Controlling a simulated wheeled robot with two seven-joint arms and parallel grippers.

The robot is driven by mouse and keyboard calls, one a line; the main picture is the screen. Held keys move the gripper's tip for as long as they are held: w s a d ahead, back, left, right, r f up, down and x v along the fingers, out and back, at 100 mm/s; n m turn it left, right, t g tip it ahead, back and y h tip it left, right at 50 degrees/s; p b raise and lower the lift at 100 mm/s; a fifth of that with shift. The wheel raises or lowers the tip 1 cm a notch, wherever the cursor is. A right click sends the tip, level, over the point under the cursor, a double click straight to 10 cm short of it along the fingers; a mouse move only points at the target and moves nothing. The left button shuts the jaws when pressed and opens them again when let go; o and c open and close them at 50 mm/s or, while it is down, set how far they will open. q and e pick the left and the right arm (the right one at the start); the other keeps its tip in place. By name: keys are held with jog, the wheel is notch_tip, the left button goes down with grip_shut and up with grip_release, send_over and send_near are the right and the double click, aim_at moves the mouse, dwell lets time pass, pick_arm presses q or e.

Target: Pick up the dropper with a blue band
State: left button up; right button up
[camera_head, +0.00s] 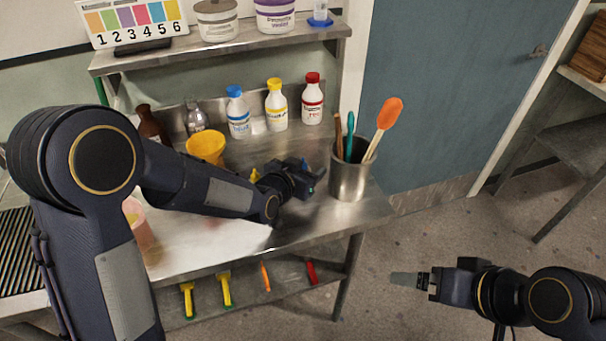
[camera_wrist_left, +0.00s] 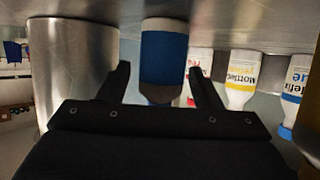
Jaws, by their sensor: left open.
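A blue-banded piece with a white end, which looks like the dropper with a blue band (camera_wrist_left: 163,58), stands between the two fingers of my left gripper (camera_wrist_left: 160,85) in the left wrist view. The fingers are open, one on each side, and I see no clear contact. In the head view my left gripper (camera_head: 312,178) is over the bench top, left of the metal cup. Only a bit of blue shows there, the rest hidden by the gripper. My right gripper (camera_head: 428,281) is over the floor at the right, with a grey tapered piece at its tip. I cannot tell its jaw state.
A metal cup (camera_head: 348,178) with brushes and an orange spatula (camera_head: 388,115) stands close by the left gripper. Blue-capped (camera_head: 238,115), yellow-capped (camera_head: 276,108) and red-capped (camera_head: 312,102) bottles stand behind. A yellow bucket (camera_head: 205,148) is behind my left arm.

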pick_arm(q)
jog(key=shift+w+d, duration=0.1)
jog(key=shift+w, duration=0.1)
jog(key=c, duration=1.1)
